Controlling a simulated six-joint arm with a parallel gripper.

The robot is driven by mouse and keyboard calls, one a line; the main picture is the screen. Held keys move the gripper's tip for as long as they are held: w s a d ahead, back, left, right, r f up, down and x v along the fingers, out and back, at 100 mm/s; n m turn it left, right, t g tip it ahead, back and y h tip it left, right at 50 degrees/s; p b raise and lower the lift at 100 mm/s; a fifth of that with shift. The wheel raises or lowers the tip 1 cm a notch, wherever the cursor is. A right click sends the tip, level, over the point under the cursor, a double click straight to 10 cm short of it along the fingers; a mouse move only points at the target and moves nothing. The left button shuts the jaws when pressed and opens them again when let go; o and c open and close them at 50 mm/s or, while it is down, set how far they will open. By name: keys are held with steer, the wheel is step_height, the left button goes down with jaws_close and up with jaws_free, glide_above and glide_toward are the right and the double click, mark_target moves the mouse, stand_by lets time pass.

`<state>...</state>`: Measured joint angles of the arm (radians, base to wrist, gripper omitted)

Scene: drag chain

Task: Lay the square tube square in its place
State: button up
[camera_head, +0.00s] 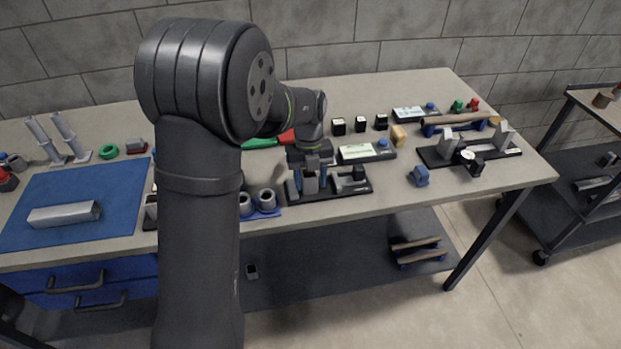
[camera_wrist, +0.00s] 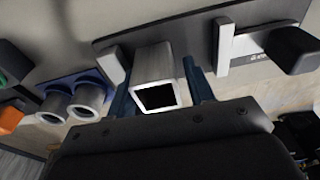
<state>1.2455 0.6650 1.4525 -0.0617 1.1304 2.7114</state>
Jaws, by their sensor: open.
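A short grey square tube (camera_head: 311,183) stands on a black fixture plate (camera_head: 335,193) near the table's front edge. In the wrist view its hollow end (camera_wrist: 157,88) faces me, between the two blue fingers of my gripper (camera_wrist: 160,88). My gripper (camera_head: 311,180) points down over the fixture and is open, with a finger on each side of the tube. Light grey upright blocks (camera_wrist: 117,65) of the fixture show beside the fingers. The tube's far end is hard to make out. A longer silver square bar (camera_head: 63,214) lies on the blue mat (camera_head: 110,192) at left.
Grey round tubes in a blue holder (camera_head: 265,208) stand just left of the fixture. The fixture's black clamp (camera_wrist: 292,48) is to the right. A labelled box (camera_head: 362,152) lies behind it, and another black fixture (camera_head: 470,150) is farther right. Bare table lies between them.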

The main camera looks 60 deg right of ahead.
steer(key=shift+w+a, duration=0.15)
steer(key=shift+w, duration=0.05)
step_height(320, 180, up, 17)
steer(key=w+d, duration=0.1)
steer(key=shift+d+r, duration=0.15)
steer(key=shift+d, duration=0.2)
stand_by(0.5)
steer(key=f, duration=0.5)
steer(key=a+f, duration=0.1)
steer(key=f, duration=0.4)
steer(key=s+f, duration=0.1)
steer(key=f, duration=0.5)
steer(key=shift+a+f, duration=0.1)
steer(key=shift+a, duration=0.15)
step_height(320, 180, up, 15)
steer(key=w+d, duration=0.1)
steer(key=shift+d+f, duration=0.15)
steer(key=shift+d, duration=0.05)
stand_by(0.3)
steer(key=shift+s+a+f, duration=0.2)
steer(key=shift+a+f, duration=0.05)
steer(key=shift+f, duration=2.2)
steer(key=shift+s+a+f, duration=0.15)
steer(key=shift+a+f, duration=0.05)
steer(key=shift+f, duration=2.25)
steer(key=shift+s+a+f, duration=0.2)
steer(key=shift+a+f, duration=0.05)
steer(key=shift+f, duration=2.2)
